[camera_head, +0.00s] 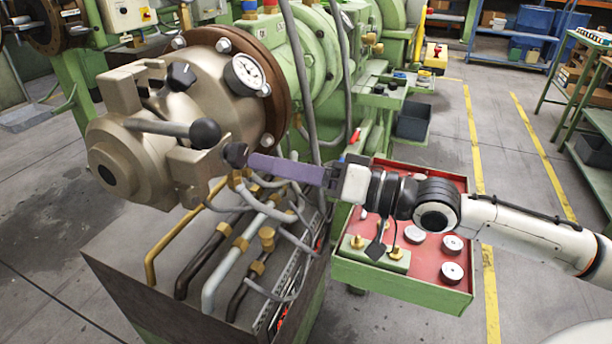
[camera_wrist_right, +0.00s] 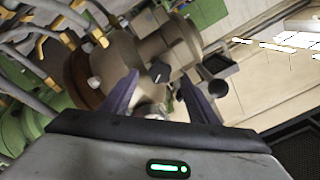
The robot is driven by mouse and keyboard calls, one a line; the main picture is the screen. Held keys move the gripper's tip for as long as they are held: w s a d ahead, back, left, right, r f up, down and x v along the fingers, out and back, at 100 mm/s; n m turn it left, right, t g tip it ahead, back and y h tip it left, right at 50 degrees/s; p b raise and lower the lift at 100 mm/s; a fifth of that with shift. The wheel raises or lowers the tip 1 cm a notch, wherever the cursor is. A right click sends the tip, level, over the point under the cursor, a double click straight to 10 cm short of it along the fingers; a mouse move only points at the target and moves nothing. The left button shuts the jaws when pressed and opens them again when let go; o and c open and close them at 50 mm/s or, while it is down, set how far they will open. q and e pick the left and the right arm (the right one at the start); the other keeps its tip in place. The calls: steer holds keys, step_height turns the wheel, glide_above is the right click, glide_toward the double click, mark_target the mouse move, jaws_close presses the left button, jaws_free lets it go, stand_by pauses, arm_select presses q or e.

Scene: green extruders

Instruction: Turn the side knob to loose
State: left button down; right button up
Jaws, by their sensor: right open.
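The side knob (camera_head: 236,155) is a small black knob on the near side of the bronze-coloured extruder head (camera_head: 205,105). In the right wrist view the black knob (camera_wrist_right: 160,73) appears between the two purple fingertips. My right gripper (camera_head: 253,162) reaches in from the right with its fingers pointing at this knob. It is open, with a finger on each side of the knob in the wrist view (camera_wrist_right: 158,77). I cannot tell whether the fingers touch it. My left gripper is not in view.
Another black knob (camera_head: 181,76), a black ball lever (camera_head: 205,133) and a pressure gauge (camera_head: 244,75) are close by on the head. Pipes and hoses (camera_head: 232,255) run below. Floor is open at the right.

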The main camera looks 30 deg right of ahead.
steer(key=shift+p+v, duration=0.9)
steer(key=shift+v, duration=1.85)
steer(key=s+d+f+h, duration=0.2)
steer(key=f, duration=0.6)
steer(key=s+d+f+g+h, duration=0.1)
steer(key=s+f+h, duration=0.15)
steer(key=f, duration=0.65)
steer(key=s+d+f+h, duration=0.1)
steer(key=d+f+h, duration=0.1)
steer(key=f, duration=0.6)
steer(key=s+a+f+n+g+h, duration=0.1)
steer(key=s+a+f+g, duration=0.1)
steer(key=s+a+f, duration=0.3)
steer(key=s+a+f+n+g+h, duration=0.1)
steer(key=s+a+f+g, duration=0.1)
steer(key=s+a+f, duration=0.4)
step_height(320, 180, down, 6)
steer(key=shift+a+r+n+g, duration=0.3)
steer(key=shift+a+g, duration=0.1)
steer(key=shift+a, duration=0.1)
